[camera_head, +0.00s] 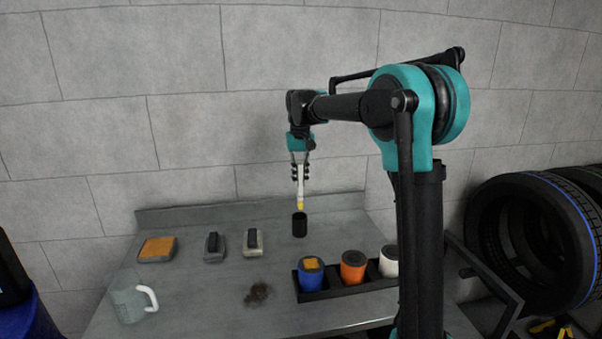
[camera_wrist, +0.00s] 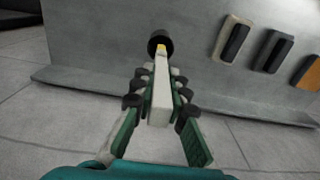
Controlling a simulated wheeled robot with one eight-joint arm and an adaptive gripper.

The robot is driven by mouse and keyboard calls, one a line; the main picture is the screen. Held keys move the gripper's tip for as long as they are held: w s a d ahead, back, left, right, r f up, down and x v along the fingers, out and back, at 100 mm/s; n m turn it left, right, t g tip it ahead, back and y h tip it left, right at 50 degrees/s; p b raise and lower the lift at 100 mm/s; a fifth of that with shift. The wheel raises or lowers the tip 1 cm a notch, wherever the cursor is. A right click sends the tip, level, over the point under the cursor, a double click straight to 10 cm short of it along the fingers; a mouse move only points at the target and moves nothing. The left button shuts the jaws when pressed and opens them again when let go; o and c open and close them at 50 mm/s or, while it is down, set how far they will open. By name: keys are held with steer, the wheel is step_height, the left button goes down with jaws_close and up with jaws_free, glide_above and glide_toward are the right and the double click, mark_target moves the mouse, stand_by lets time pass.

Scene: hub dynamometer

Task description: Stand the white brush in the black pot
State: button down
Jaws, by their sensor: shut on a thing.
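The white brush (camera_head: 300,184) hangs upright from my gripper (camera_head: 300,170), its yellow tip pointing down. My gripper is shut on the brush's upper part. The black pot (camera_head: 300,226) stands on the grey table directly below, and the brush tip is at or just above its rim. I cannot tell whether the tip is inside the rim. In the wrist view the brush (camera_wrist: 160,95) lies between the fingers of my gripper (camera_wrist: 158,90), and its yellow end overlaps the black pot (camera_wrist: 160,38) beyond it.
A black tray (camera_head: 345,289) at the front right holds blue, orange and white cups. An orange-topped block (camera_head: 157,249) and two grey-and-black blocks (camera_head: 214,246) stand at the back left. A clear jug (camera_head: 130,302) is at the front left. A dark smudge (camera_head: 258,294) marks the table.

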mark_target(300, 163)
steer(key=shift+w+a+f, duration=0.1)
steer(key=shift+f, duration=3.75)
steer(key=c, duration=1.4)
jaws_free()
steer(key=shift+c, duration=0.2)
steer(key=shift+r, duration=0.1)
step_height(300, 163, up, 12)
steer(key=shift+f, duration=0.1)
steer(key=shift+s, duration=0.2)
